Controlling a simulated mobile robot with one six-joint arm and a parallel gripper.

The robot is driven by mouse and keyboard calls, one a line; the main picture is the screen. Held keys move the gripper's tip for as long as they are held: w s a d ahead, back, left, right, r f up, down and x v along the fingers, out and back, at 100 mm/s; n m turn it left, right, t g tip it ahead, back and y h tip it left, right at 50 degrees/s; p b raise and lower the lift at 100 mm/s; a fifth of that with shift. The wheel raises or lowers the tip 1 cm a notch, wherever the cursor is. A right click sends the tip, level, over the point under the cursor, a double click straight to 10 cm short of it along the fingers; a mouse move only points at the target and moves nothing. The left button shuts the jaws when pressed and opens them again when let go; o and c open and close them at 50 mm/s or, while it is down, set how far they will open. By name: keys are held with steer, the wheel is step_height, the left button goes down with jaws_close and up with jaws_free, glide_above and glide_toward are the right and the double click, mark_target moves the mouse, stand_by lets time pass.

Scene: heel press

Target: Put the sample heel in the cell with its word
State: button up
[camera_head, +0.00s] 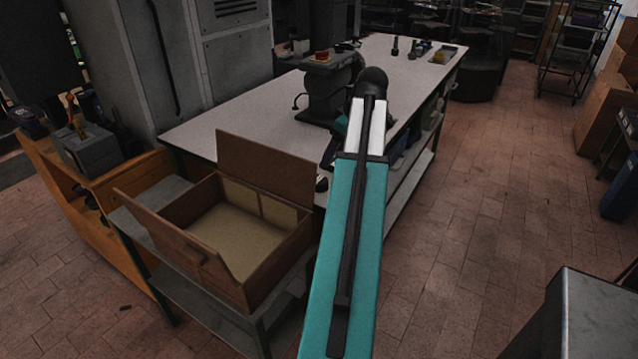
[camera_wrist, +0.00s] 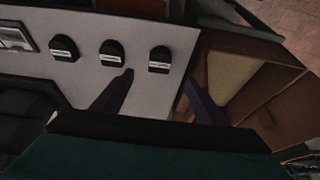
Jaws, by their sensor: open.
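Three black heel-shaped pieces with white labels, a left one (camera_wrist: 62,51), a middle one (camera_wrist: 112,55) and a right one (camera_wrist: 160,60), lie in a row on the pale bench top (camera_wrist: 85,25) in the wrist view. The label words are too small to read, and I cannot tell which is the sample heel. My gripper (camera_wrist: 158,78) is open with nothing seen between its fingers, which point toward the middle and right pieces. In the head view my teal arm hides that part of the bench. An open wooden box (camera_head: 232,235) with inner dividers stands beside the bench; its cell words are not visible.
The box rests on a grey stand (camera_head: 215,318), its back lid (camera_head: 265,170) raised. A dark machine (camera_head: 328,95) stands on the bench (camera_head: 235,115). A grey metal cabinet (camera_head: 150,60) is behind. The tiled floor at right is mostly clear.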

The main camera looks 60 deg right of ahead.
steer(key=p, duration=0.1)
glide_above(319, 180)
steer(key=s, duration=0.3)
steer(key=shift+w+f, duration=0.15)
steer(key=shift+f, duration=3)
steer(key=shift+w+f+p, duration=0.1)
steer(key=shift+f+p, duration=0.05)
steer(key=shift+p, duration=0.2)
steer(key=shift+p+x, duration=0.7)
steer(key=shift+x, duration=0.5)
steer(key=shift+p+x, duration=0.3)
steer(key=shift+x, duration=0.95)
steer(key=shift+w, duration=0.1)
steer(key=c, duration=1.3)
step_height(319, 180, up, 18)
steer(key=b, duration=0.4)
steer(key=shift+b, duration=0.4)
